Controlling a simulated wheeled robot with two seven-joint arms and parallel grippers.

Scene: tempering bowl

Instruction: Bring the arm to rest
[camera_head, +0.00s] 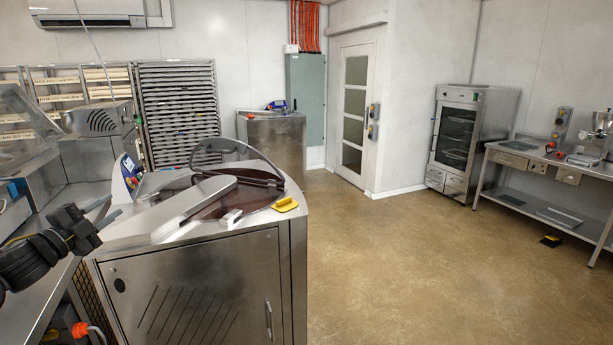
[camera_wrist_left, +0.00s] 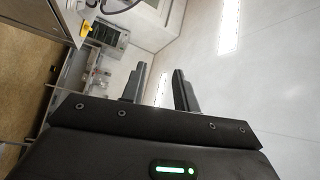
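My left gripper (camera_head: 108,212) comes in from the left in the head view, in front of the left side of the tempering machine (camera_head: 200,285). Its two fingers stand apart with nothing between them. In the left wrist view the gripper (camera_wrist_left: 160,88) also shows two spread fingers against the wall and ceiling. The tempering bowl (camera_head: 225,203) is dark brown inside and sits in the machine's steel top, with a clear cover raised behind it. My right gripper is not in either view.
A yellow object (camera_head: 285,204) lies on the machine top's right edge. A steel counter (camera_head: 40,255) runs along the left. A rack (camera_head: 178,110) stands behind. A glass-door cabinet (camera_head: 457,140) and a steel table (camera_head: 545,168) stand at right. The floor between is clear.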

